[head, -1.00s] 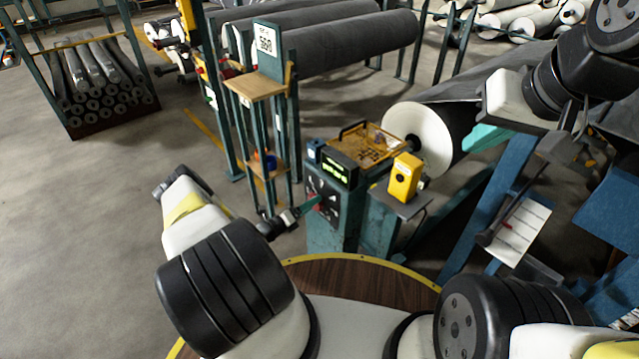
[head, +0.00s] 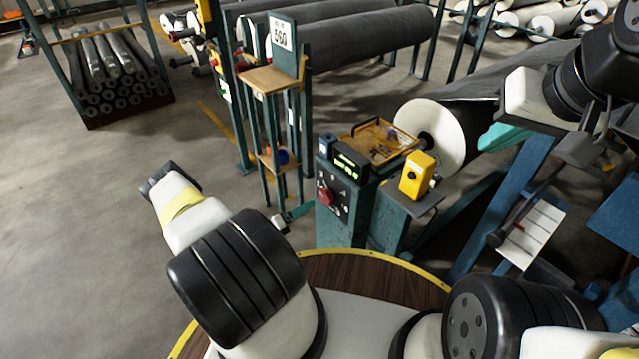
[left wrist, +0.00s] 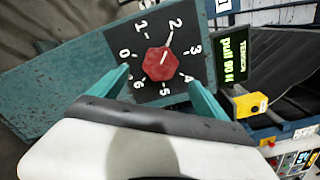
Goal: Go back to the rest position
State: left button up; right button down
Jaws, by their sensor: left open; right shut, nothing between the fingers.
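My left gripper (head: 300,210) is open and empty, just in front of the control panel (head: 340,200). In the left wrist view its two teal fingers (left wrist: 160,88) stand apart, with the red knob (left wrist: 160,63) showing beyond and between them. The knob's white mark points about toward the 2 on a dial numbered 0 to 6. The red knob (head: 325,196) shows clear of the fingers in the head view. My right gripper (head: 487,143) is shut and empty at the right, in front of the large roll; its teal fingers show below the white body.
A lit green display (left wrist: 235,60) reads about "pull 90 N". A yellow box (head: 417,175) stands on a small shelf right of the panel. A yellow tray (head: 378,143) lies on top. A teal post stand (head: 270,80) rises behind my left gripper. Floor at left is open.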

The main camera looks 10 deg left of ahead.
dwell(0.4)
pick_arm(q)
jog(key=s+d+r+m+g, duration=0.1)
jog(key=d+r+m+g, duration=0.25)
jog(key=r+m, duration=0.5)
jog(key=d+r+m+g, duration=0.2)
jog(key=r+m+g, duration=0.35)
jog(key=r, duration=0.65)
jog(key=s+d+r+m+g, duration=0.1)
jog(key=d+r+m+g, duration=0.25)
jog(key=r+m, duration=0.6)
jog(key=s+d+r+m+t+y, duration=0.1)
jog(key=s+r+m+t+y, duration=0.3)
jog(key=s+r+m, duration=1.3)
jog(key=s+r+y, duration=0.4)
jog(key=s+r, duration=0.2)
jog(key=r, duration=0.2)
jog(key=shift+s+d+y, duration=0.2)
jog(key=shift+s+y, duration=0.1)
jog(key=shift+s, duration=0.05)
jog(key=shift+r+m+t, duration=0.1)
jog(key=shift+m+t, duration=0.15)
